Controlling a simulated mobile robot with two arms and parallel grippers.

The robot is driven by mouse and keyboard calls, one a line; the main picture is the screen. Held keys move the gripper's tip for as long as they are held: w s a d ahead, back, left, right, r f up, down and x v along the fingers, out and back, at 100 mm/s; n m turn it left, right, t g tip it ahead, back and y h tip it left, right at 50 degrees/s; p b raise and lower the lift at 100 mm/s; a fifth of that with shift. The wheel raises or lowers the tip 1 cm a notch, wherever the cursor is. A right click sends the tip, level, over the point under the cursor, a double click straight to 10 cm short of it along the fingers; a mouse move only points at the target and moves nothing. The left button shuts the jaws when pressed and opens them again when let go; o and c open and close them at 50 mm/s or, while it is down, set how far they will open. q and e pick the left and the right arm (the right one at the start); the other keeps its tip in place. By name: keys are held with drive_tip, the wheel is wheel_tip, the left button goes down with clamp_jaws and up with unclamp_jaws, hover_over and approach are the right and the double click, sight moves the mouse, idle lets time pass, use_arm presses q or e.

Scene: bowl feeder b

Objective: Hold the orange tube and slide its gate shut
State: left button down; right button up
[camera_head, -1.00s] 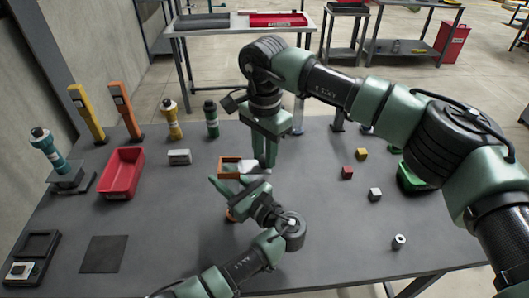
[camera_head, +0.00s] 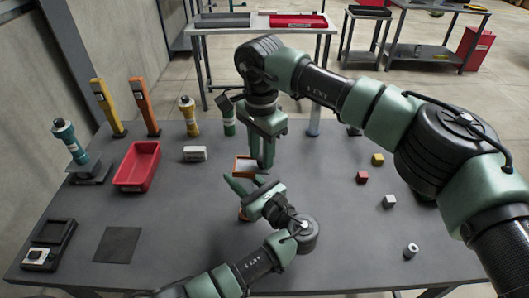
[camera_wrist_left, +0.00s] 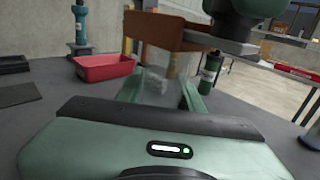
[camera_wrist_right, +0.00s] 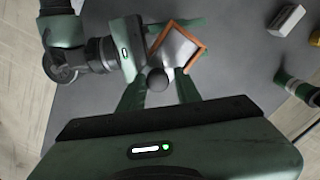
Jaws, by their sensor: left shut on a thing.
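The orange tube (camera_head: 245,165) has a square top rim and shows near the middle of the table in the head view. A pale plate, seemingly its gate, shows at the rim. My left gripper (camera_head: 250,185) is shut on the tube from the near side; the tube's wall (camera_wrist_left: 178,32) rises above its fingers in the left wrist view. My right gripper (camera_head: 266,165) points down beside the tube's right side. Its fingers (camera_wrist_right: 159,92) are apart in the right wrist view, with a dark round knob (camera_wrist_right: 157,80) between them. I cannot tell whether they touch it.
A red bin (camera_head: 122,183), a white block (camera_head: 195,153) and a green-banded bottle (camera_head: 228,128) stand left of and behind the tube.

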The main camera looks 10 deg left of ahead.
sight(260, 157)
drive_tip(key=shift+o, duration=0.9)
drive_tip(key=shift+a, duration=0.1)
wheel_tip(260, 157, up, 12)
drive_tip(key=shift+s, duration=0.1)
use_arm(q)
drive_tip(key=c, duration=0.8)
unclamp_jaws()
drive_tip(key=shift+c, duration=0.2)
